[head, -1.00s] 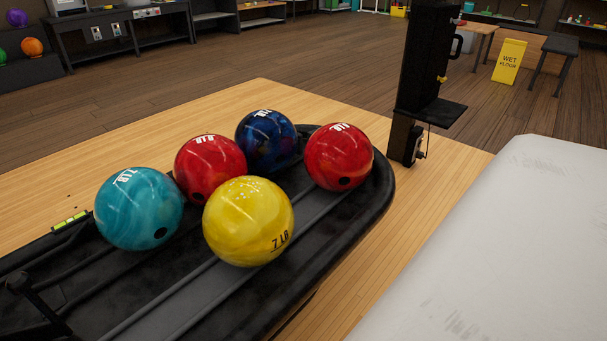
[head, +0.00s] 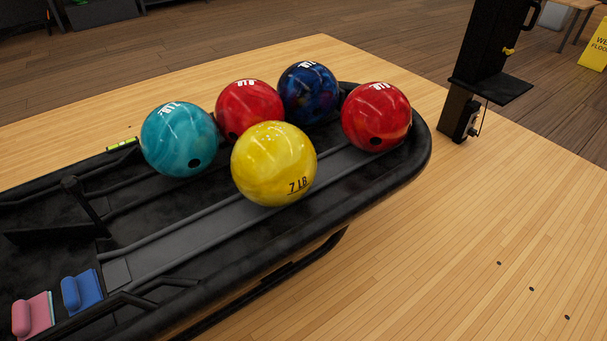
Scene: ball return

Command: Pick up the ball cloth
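No thing that I can surely call the ball cloth shows in the head view. Two small items lie at the near left end of the black ball return (head: 215,275): a blue one (head: 82,292) and a pink one (head: 33,317). Each has a flat part and a rounded raised part; I cannot tell whether either is a cloth. My gripper is not in view.
The ball return holds a teal ball (head: 179,139), a red ball (head: 249,110), a dark blue ball (head: 308,91), another red ball (head: 376,117) and a yellow ball (head: 273,164). A black post (head: 487,70) stands behind right.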

